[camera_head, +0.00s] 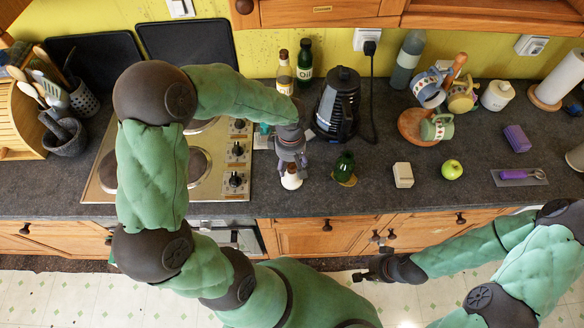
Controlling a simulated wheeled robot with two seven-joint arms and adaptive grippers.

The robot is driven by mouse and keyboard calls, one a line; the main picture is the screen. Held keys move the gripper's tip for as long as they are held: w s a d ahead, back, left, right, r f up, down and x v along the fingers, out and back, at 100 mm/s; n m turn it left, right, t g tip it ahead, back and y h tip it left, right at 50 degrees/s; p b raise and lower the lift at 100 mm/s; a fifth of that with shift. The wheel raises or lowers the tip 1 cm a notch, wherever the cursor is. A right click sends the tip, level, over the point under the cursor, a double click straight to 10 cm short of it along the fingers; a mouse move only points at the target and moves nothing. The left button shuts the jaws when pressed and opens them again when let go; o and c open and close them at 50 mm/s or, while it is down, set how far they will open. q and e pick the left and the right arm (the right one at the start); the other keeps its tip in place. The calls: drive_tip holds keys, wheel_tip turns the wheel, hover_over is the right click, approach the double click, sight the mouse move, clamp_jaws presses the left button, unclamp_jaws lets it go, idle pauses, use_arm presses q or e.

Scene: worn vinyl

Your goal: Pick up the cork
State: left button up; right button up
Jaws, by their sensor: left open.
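My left gripper (291,163) is open and points down over the counter beside the hob. Its fingers are just above or around the top of a small white object with a brownish upper part (291,182). The gripper hides much of that object, so I cannot tell whether the brown part is the cork or whether the fingers touch it. I cannot clearly make out a cork elsewhere. My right gripper (370,272) is low, in front of the cabinets and away from the counter top; its fingers are too small and dark to read.
A dark green bottle-like item (344,165) stands right of the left gripper, near a white block (403,175) and a green apple (452,169). A black kettle (338,103) and two bottles stand behind. The hob (225,185) lies left. Counter in front is fairly clear.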

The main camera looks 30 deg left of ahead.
use_arm(q)
drive_tip(key=c, duration=0.9)
